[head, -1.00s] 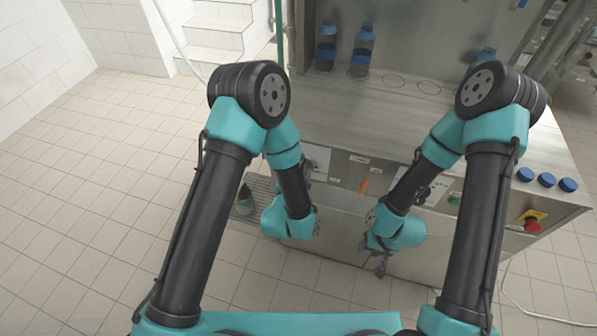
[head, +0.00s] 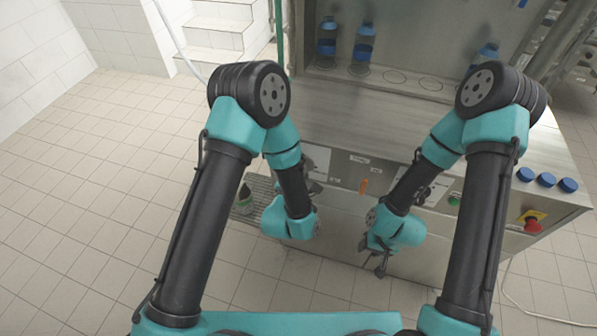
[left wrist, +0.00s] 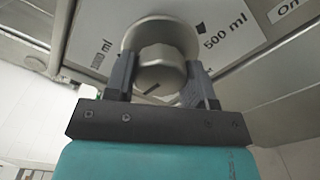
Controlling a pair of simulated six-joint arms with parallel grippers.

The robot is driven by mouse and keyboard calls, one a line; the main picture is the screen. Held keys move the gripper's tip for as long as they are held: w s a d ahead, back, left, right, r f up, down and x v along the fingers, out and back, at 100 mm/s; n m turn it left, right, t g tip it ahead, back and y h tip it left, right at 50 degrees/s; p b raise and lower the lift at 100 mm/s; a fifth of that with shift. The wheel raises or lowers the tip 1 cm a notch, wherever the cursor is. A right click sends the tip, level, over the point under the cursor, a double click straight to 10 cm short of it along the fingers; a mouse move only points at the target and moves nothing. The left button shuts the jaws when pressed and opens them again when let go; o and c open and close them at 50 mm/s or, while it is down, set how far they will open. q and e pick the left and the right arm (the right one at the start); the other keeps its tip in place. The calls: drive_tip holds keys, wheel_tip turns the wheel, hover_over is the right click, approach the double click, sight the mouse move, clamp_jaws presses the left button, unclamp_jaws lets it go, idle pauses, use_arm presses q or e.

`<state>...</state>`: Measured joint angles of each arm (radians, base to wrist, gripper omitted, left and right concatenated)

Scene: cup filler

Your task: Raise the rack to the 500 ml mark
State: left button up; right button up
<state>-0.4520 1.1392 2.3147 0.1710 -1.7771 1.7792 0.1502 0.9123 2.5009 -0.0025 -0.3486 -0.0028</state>
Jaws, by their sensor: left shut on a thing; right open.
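The rack (head: 412,92) is a raised metal shelf with ring-marked places at the back of the steel machine. Blue-capped bottles stand on it: two at the left (head: 364,45) and one at the right (head: 486,54), partly hidden by my right arm. In the left wrist view my left gripper (left wrist: 160,78) is shut on a round grey knob (left wrist: 160,62), a finger on each side. The 500 ml label (left wrist: 222,34) is right of the knob, and another ml label (left wrist: 101,57) is left. My right gripper (head: 380,268) is open and empty before the machine's front.
The front panel also has an orange lever (head: 363,187), a green button (head: 454,200) and a red stop button (head: 532,226). Several blue caps (head: 546,180) lie at the worktop's right. A small bottle (head: 244,200) stands on a grate at the left.

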use_arm(q)
drive_tip(key=m, duration=0.5)
drive_tip(key=shift+m, duration=0.3)
drive_tip(key=m, duration=3.3)
drive_tip(key=shift+m, duration=0.3)
